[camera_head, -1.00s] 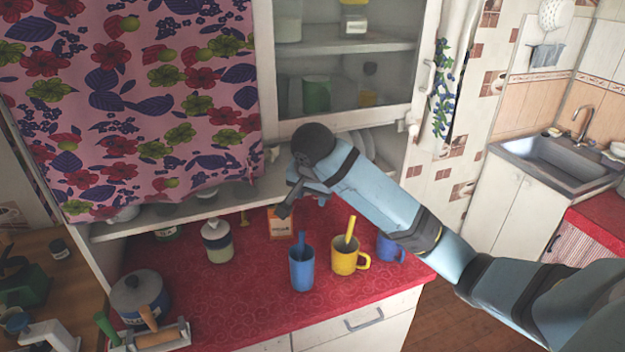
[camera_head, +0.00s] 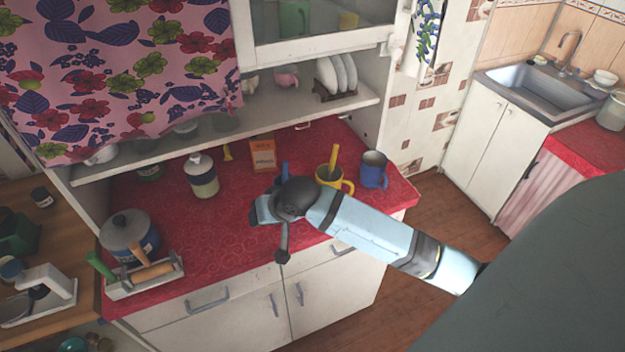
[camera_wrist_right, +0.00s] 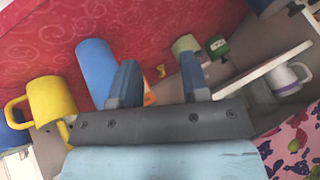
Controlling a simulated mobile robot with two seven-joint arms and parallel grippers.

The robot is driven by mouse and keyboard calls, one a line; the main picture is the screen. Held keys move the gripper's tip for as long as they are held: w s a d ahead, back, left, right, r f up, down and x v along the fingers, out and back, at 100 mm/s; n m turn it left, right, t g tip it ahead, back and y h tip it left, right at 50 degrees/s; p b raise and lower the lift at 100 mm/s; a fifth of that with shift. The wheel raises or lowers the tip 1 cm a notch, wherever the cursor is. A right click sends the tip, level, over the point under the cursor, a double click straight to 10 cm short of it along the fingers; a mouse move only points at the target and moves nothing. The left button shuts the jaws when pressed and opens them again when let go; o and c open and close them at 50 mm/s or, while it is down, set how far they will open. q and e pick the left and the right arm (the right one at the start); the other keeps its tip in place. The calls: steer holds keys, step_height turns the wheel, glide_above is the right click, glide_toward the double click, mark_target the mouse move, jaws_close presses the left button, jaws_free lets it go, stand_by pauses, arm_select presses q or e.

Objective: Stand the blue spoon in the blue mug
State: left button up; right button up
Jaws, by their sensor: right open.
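The blue mug (camera_head: 373,170) stands upright at the right of the red counter. Its inside looks empty. It is partly cut off at the left edge of the right wrist view (camera_wrist_right: 12,137). My left gripper is not in view.
A yellow mug (camera_head: 331,180) with a yellow spoon stands between the spoon and the blue mug. An orange box (camera_head: 262,154) and a jar (camera_head: 202,176) stand behind and to the left. A pot (camera_head: 128,236) stands at far left. The counter's front middle is clear.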

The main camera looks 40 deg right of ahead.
steer(key=s+a+f+n+t, duration=0.1)
steer(key=s+f+n+t, duration=0.1)
steer(key=s+f, duration=0.5)
steer(key=s+a+f+n+t, duration=0.1)
steer(key=s+f+n, duration=0.3)
steer(key=s+f, duration=0.4)
steer(key=s+t, duration=0.1)
steer(key=s, duration=0.4)
steer(key=shift+s+a+f, duration=0.2)
steer(key=shift+s+f, duration=0.05)
steer(key=shift+s, duration=0.1)
